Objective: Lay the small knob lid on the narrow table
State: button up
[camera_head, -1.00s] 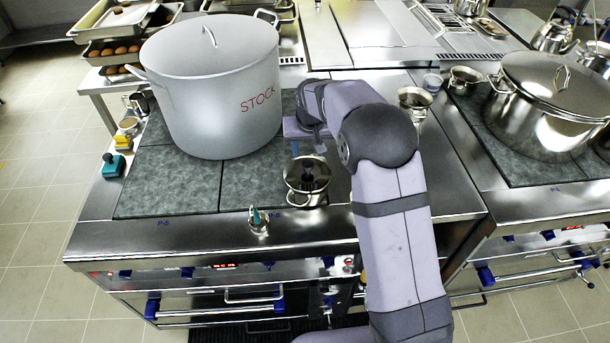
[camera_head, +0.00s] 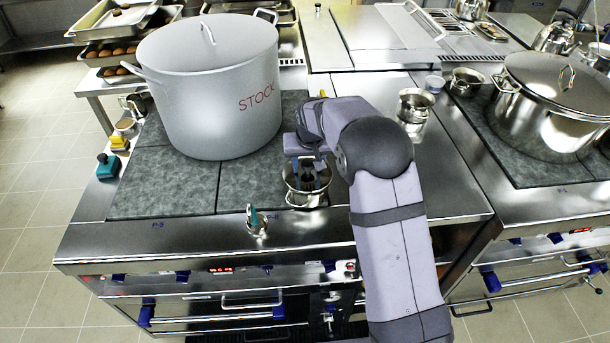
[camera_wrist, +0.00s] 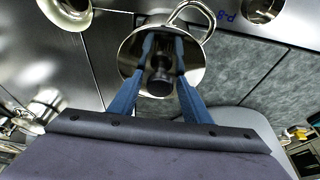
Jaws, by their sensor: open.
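The small lid (camera_wrist: 135,52) is a round shiny metal disc with a dark knob (camera_wrist: 159,82) in its middle. It sits on a small steel pot (camera_head: 305,198) at the front of the stove, right of the large stockpot. My gripper (camera_head: 307,172) is over this pot, pointing down. In the wrist view my gripper (camera_wrist: 162,48) is open, with one blue finger on each side of the knob. I cannot tell whether either finger touches it. My gripper partly hides the lid in the head view. I cannot tell which surface is the narrow table.
A large grey stockpot (camera_head: 205,95) marked STOCK stands close on the left. A small metal vessel (camera_head: 256,222) with a teal top is at the front edge. A steel pot (camera_head: 415,105) stands right of my arm. A big lidded pot (camera_head: 545,120) is further right.

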aim_at(308, 164)
jog(key=c, duration=0.7)
jog(key=shift+r, duration=0.15)
jog(key=shift+r+p, duration=2.25)
jog(key=shift+r, duration=0.7)
